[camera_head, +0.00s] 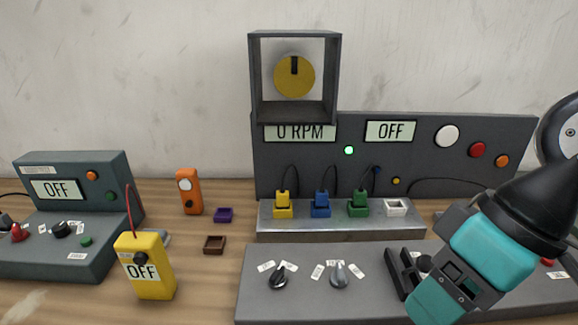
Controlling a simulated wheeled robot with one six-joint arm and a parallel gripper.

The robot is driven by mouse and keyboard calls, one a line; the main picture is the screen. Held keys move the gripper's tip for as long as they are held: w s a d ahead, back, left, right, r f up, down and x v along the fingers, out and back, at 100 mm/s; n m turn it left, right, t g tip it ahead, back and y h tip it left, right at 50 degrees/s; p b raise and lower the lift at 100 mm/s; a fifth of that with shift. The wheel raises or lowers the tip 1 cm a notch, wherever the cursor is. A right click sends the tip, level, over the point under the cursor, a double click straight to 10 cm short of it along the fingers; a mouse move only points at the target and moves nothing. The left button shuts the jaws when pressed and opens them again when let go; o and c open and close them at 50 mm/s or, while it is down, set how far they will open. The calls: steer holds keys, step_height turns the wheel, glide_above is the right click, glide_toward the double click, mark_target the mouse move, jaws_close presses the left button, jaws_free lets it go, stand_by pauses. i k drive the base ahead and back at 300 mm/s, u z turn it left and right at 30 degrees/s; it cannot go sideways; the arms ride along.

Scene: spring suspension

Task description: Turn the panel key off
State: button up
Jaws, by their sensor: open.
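The grey control panel (255,300) lies flat at the front right. It carries a black knob (279,277) and a silver-grey knob (339,274), each with small white labels around it. I cannot tell for sure which control is the panel key. The upright panel (400,160) behind has a display (391,131) reading OFF and another (300,132) reading 0 RPM. My teal and black gripper (410,268) is open and empty over the right part of the flat panel, right of the silver-grey knob, and hides part of the panel there.
A metal strip (340,234) holds yellow, blue and green plugs. A framed box with a yellow dial (295,75) stands above. A yellow meter (145,265), an orange device (188,191), small trays and a grey console (75,160) stand left. Wooden table (205,290) shows between.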

mark_target(277, 280)
steer(key=u, duration=1.05)
steer(key=i, duration=0.2)
steer(key=z, duration=0.4)
